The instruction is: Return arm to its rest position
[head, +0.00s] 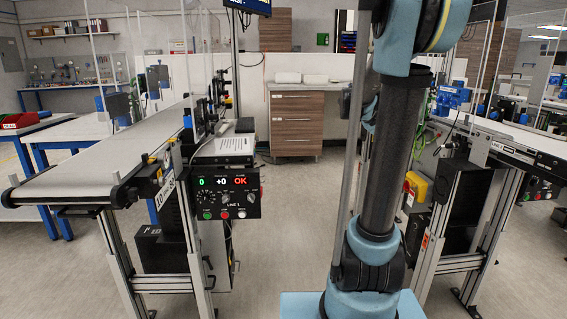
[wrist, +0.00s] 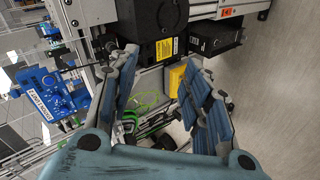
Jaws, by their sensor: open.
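My gripper (wrist: 160,95) shows in the wrist view with its two blue-padded fingers spread apart. It is open, and nothing is between the fingertips. Behind it in that view are the dark motor housing and frame of a conveyor, turned sideways, with a yellow box (wrist: 177,80) seen past the fingers. In the head view my arm rises at right of centre and leaves the picture at the top. My gripper is not visible in the head view.
A belt conveyor (head: 95,178) with a control box (head: 226,192) stands at left. Another conveyor (head: 500,136) stands at right, with a yellow box (head: 416,190) on its near side. A drawer cabinet (head: 297,122) is at the back. The floor (head: 275,240) between the conveyors is clear.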

